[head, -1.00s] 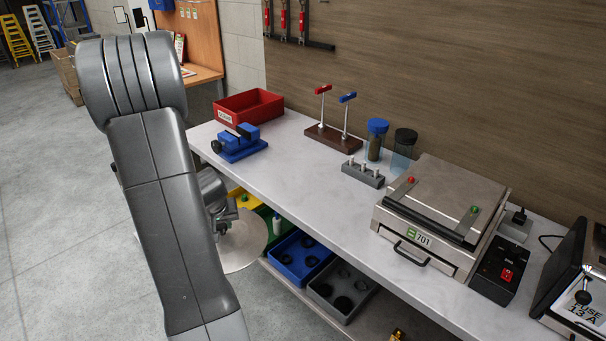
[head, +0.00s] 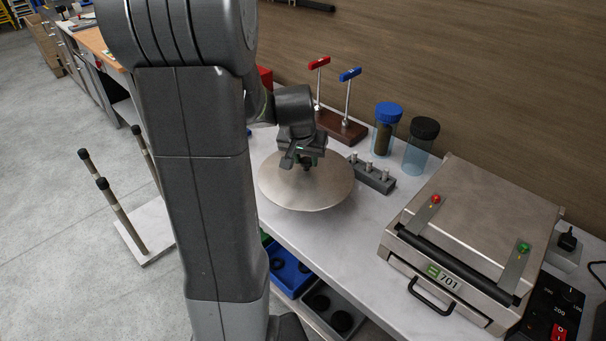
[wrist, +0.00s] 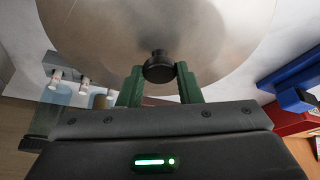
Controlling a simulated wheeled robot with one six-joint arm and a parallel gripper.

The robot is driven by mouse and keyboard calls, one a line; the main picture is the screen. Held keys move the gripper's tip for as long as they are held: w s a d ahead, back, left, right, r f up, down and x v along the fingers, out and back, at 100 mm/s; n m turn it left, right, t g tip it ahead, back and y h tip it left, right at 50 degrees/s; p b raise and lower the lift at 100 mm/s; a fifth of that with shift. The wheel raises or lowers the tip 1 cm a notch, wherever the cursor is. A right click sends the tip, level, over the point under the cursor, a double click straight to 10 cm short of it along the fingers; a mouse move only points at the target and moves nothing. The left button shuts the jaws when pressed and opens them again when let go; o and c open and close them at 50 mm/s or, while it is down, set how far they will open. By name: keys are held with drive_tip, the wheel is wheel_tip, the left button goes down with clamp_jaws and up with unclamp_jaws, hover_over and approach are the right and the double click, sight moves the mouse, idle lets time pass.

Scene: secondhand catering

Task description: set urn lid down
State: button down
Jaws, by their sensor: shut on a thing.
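The urn lid (head: 310,193) is a round, flat metal disc with a black knob (wrist: 159,68) at its centre. In the head view it is over the front part of the white worktop, left of the grey block with pegs. My gripper (head: 303,160) is above the lid, with its green fingers (wrist: 160,86) shut on the knob in the wrist view. The lid looks about level. I cannot tell whether its underside touches the worktop. My arm hides part of the bench to the left.
The grey peg block (head: 372,174) is close to the lid's right edge. Behind are a stand with red and blue T-handles (head: 340,122) and two jars (head: 386,128). A contact grill (head: 475,235) fills the right. The blue vice (wrist: 290,92) and red bin (wrist: 292,122) are nearby.

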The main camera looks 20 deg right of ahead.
sight(305, 172)
drive_tip(key=shift+f, duration=3.1)
drive_tip(key=shift+f, duration=0.2)
drive_tip(key=c, duration=1)
unclamp_jaws()
drive_tip(key=shift+c, duration=0.2)
drive_tip(key=shift+r, duration=0.1)
drive_tip(key=shift+r, duration=0.4)
drive_tip(key=v, duration=1.1)
drive_tip(key=shift+s+a+r, duration=0.15)
drive_tip(key=shift+s, duration=0.05)
